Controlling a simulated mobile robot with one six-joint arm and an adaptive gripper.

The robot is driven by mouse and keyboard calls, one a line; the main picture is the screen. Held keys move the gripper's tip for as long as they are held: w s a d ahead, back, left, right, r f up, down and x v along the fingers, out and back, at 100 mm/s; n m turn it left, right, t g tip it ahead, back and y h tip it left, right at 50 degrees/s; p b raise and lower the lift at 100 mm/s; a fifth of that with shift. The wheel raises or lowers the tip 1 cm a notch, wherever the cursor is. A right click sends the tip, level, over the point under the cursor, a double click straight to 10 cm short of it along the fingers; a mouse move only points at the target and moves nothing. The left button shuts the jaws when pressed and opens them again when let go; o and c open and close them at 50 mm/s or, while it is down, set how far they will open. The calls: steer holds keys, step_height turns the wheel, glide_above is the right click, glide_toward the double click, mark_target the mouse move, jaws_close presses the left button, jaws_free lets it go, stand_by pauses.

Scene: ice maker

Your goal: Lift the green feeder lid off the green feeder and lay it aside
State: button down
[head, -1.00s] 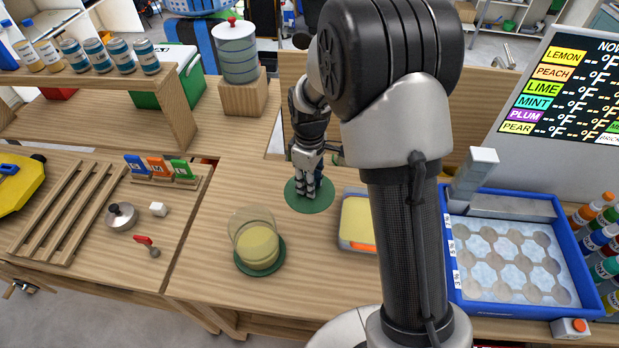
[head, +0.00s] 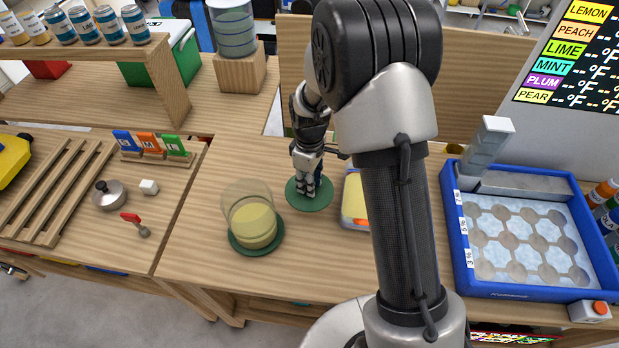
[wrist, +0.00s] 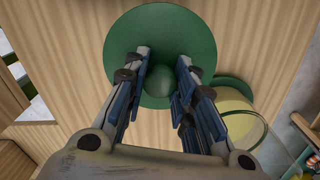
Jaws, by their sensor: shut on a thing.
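The green lid (head: 309,204) is a flat dark green disc with a round knob. It is right of and behind the green feeder in the head view, off the feeder. I cannot tell if it touches the table. In the wrist view the lid (wrist: 195,40) lies beyond my fingertips, its knob between them. My gripper (head: 308,188) is shut on this knob; it also shows in the wrist view (wrist: 161,75). The green feeder (head: 240,207) is an open clear cylinder on a green base, with pale yellow contents. It shows partly at the right in the wrist view (wrist: 255,130).
A pale yellow-filled container (head: 352,208) stands right of the lid, partly hidden by my arm. A blue tray (head: 520,292) with ice-like shapes is further right. Table front of the lid is clear.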

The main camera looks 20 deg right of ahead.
steer(key=shift+f+b, duration=1.6)
steer(key=shift+f, duration=1.3)
steer(key=shift+f+b, duration=0.4)
steer(key=shift+f, duration=0.15)
steer(key=c, duration=1.2)
jaws_free()
steer(key=shift+c, duration=0.2)
step_height(320, 180, up, 12)
